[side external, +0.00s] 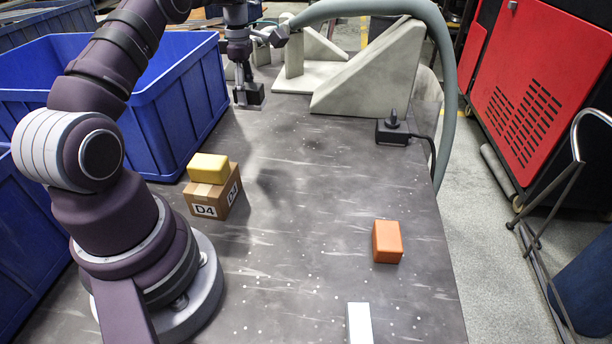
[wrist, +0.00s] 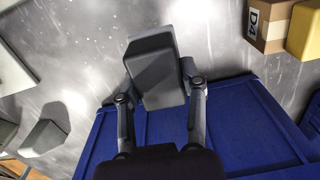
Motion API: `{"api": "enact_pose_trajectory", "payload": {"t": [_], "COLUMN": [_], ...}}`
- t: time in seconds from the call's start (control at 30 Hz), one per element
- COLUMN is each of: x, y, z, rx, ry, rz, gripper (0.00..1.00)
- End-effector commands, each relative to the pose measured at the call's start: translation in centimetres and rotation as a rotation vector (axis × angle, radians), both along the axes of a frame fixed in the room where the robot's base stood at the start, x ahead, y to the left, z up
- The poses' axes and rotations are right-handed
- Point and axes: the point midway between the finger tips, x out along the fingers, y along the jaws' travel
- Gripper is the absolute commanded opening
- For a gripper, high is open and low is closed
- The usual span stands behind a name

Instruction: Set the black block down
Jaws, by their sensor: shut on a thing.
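The black block (side external: 249,97) is held in my gripper (side external: 247,84) near the back of the table, right of the blue bin. In the wrist view the block (wrist: 157,70) sits between the two fingers (wrist: 160,88), which are shut on it. It looks dark grey there and slightly tilted in the picture. In the side view the block appears to hang above the table; the exact gap under it is hard to tell.
A blue bin (side external: 180,110) stands close left. A yellow block (side external: 208,167) sits on a cardboard box marked D4 (side external: 213,197). Grey brackets (side external: 370,75) stand behind right. A black switch box (side external: 393,132), an orange block (side external: 387,241) and a white block (side external: 359,325) lie farther off. Mid-table is clear.

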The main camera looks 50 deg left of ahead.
Motion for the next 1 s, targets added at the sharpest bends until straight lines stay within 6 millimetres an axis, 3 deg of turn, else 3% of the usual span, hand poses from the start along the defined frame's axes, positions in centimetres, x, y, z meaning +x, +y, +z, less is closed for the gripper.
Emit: {"api": "enact_pose_trajectory", "payload": {"t": [0.5,0.87,0.9,1.0], "x": [-0.1,0.0,-0.1,0.0], "y": [0.3,0.3,0.3,0.3], "z": [-9.5,-10.1,-10.1,-10.1], "rx": [-0.001,0.001,0.001,0.002], "ry": [-0.001,-0.003,-0.003,-0.004], "rz": [0.020,0.018,0.018,0.018], "gripper": [0.04,0.04,0.43,0.56]}}
